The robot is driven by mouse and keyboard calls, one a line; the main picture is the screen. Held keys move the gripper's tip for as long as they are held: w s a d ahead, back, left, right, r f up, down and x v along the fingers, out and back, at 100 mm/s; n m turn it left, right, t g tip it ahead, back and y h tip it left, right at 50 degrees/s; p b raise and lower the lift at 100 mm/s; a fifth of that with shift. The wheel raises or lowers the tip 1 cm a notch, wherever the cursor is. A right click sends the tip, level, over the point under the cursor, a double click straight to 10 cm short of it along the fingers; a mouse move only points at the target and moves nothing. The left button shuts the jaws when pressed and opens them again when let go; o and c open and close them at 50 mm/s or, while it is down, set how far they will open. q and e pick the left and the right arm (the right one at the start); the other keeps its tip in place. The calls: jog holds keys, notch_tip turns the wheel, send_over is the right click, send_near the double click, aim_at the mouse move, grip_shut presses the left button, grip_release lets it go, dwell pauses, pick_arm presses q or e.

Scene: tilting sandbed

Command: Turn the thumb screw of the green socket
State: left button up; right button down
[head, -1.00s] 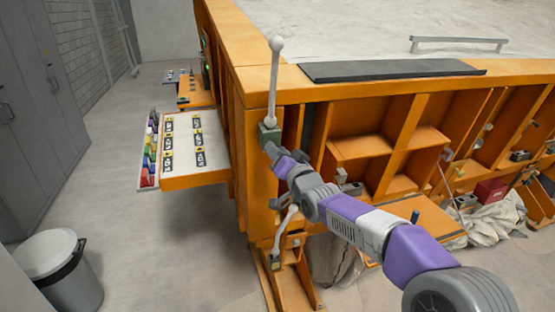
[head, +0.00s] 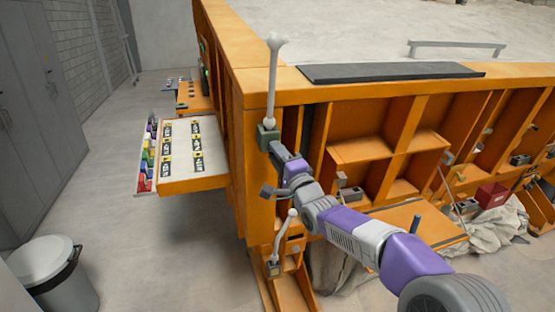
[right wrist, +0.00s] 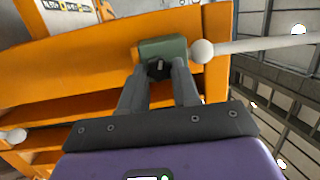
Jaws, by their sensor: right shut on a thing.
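The green socket (head: 263,140) is on the orange corner post of the sandbed, with a pale rod (head: 271,95) standing upright in it. In the right wrist view the socket (right wrist: 150,48) is at the top middle, with a white ball and the rod (right wrist: 265,43) to its right. The small dark thumb screw (right wrist: 158,66) shows on the socket's face, between my fingertips. My right gripper (right wrist: 159,72) is shut on it; it also shows at the socket in the head view (head: 275,148). Fine detail of the screw is hidden. My left gripper is out of view.
A second pale lever (head: 283,235) with a ball top stands lower on the frame, close below my right wrist. A white panel (head: 208,171) with labels sticks out at the left. Orange compartments (head: 365,150) lie right of the post.

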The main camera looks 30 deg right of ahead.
jog(key=m+h+b, duration=0.1)
jog(key=m+b, duration=0.2)
jog(key=m, duration=0.1)
jog(key=m+h+b, duration=0.1)
jog(key=m+b, duration=0.3)
jog(key=f+m+t+b, duration=0.1)
jog(key=m+b, duration=0.3)
jog(key=shift+w+a+m+h, duration=0.1)
jog(key=shift+a+m+h, duration=0.2)
jog(key=shift+h, duration=0.1)
jog(key=shift+r+m+h+b, duration=0.2)
jog(key=shift+m+h+b, duration=0.4)
jog(key=shift+m+b, duration=1.1)
jog(key=c, duration=0.8)
grip_release()
